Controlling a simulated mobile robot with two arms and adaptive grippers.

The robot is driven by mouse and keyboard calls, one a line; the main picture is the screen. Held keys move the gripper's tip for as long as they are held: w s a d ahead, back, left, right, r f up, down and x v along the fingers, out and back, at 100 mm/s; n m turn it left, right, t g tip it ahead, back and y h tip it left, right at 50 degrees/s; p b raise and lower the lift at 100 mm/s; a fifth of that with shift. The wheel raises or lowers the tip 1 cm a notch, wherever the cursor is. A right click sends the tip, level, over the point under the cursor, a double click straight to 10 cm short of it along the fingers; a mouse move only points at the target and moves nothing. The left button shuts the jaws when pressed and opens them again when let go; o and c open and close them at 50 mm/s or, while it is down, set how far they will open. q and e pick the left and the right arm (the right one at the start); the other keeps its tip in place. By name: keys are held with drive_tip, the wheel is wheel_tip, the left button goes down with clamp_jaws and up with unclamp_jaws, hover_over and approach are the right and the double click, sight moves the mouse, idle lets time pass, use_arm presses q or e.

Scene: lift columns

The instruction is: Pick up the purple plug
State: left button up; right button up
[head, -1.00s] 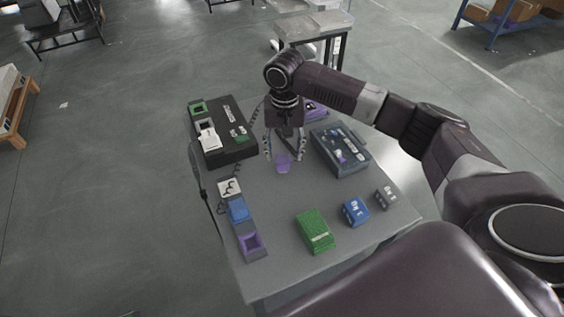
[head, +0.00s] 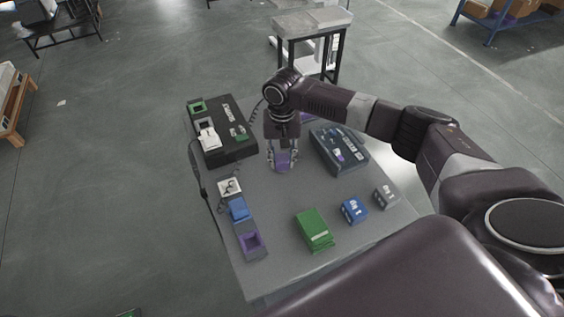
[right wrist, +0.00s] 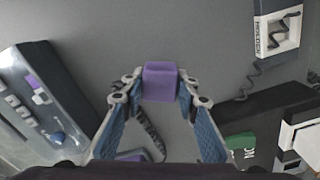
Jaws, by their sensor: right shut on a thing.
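The purple plug (head: 284,160) is a small purple block near the middle of the grey table. My right gripper (head: 284,163) comes down over it from above, with a finger on each side. In the right wrist view the plug (right wrist: 160,82) sits between the two fingertips (right wrist: 158,90), and the gripper is shut on it. Whether the plug touches the table is hard to tell. My left gripper is not in view.
A black box (head: 226,151) stands left of the gripper and a dark blue-grey box (head: 338,166) right of it. A purple socket (head: 250,243), a green block (head: 314,230), a blue block (head: 354,209) and a grey block (head: 385,196) stand nearer.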

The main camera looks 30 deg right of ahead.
sight(282, 158)
drive_tip(key=shift+r, duration=0.15)
drive_tip(key=shift+r, duration=0.3)
wheel_tip(282, 158, up, 19)
drive_tip(key=b, duration=0.2)
idle(0.5)
